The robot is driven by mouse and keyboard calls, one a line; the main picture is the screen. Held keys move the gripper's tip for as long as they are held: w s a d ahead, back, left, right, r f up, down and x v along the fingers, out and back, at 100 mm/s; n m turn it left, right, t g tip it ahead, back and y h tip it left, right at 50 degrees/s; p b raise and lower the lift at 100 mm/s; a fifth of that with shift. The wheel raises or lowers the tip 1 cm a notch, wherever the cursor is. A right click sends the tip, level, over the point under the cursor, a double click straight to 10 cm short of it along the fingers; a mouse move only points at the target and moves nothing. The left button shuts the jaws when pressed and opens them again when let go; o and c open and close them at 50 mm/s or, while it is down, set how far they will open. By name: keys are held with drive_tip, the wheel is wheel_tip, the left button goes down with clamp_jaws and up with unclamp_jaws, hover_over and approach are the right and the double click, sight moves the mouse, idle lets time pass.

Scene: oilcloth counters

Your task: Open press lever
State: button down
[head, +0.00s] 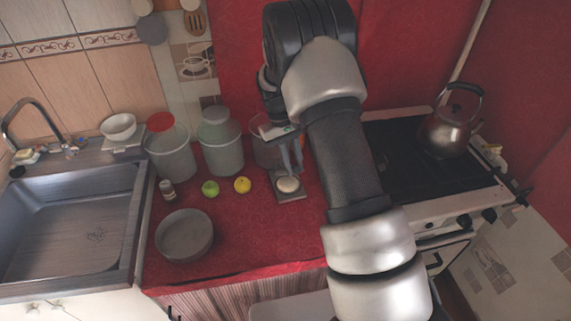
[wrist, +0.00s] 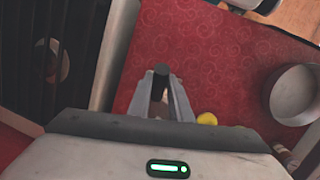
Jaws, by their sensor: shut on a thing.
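The press (head: 290,197) stands on the red counter, left of the stove. It has a dark base with a pale round piece on top. My gripper (head: 291,163) is right above it, pointing down, and partly blocks the view of it. In the wrist view my gripper (wrist: 161,88) has its fingers close together around a dark, round-ended piece, the press lever (wrist: 161,71), which sticks out past the fingertips. The lever's lower part is hidden by the fingers. I cannot tell its exact angle from the head view.
Clear jars (head: 220,145) stand behind the press. A yellow fruit (head: 242,185), a green apple (head: 210,188) and a grey pot (head: 185,236) lie to its left. The stove (head: 405,165) with a kettle (head: 452,130) is on the right. The front counter is clear.

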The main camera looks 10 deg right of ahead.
drive_tip(key=shift+w+r+g+p, duration=0.45)
drive_tip(key=shift+w+r+g, duration=0.15)
drive_tip(key=shift+w+r, duration=0.25)
drive_tip(key=shift+w+a+r+g+p, duration=0.1)
drive_tip(key=shift+w+r+g+p, duration=0.1)
drive_tip(key=shift+w+r+g, duration=0.35)
drive_tip(key=shift+w+d+r+g+p, duration=0.1)
drive_tip(key=shift+w+r+g+p, duration=0.15)
drive_tip(key=shift+w, duration=0.35)
drive_tip(key=shift+w+a+r+g+p, duration=0.1)
drive_tip(key=shift+w+r+g, duration=0.25)
drive_tip(key=shift+w+g, duration=0.2)
drive_tip(key=shift+w, duration=0.1)
drive_tip(key=c, duration=1.6)
unclamp_jaws()
drive_tip(key=shift+r, duration=0.1)
wheel_tip(320, 180, up, 10)
drive_tip(key=shift+f, duration=0.1)
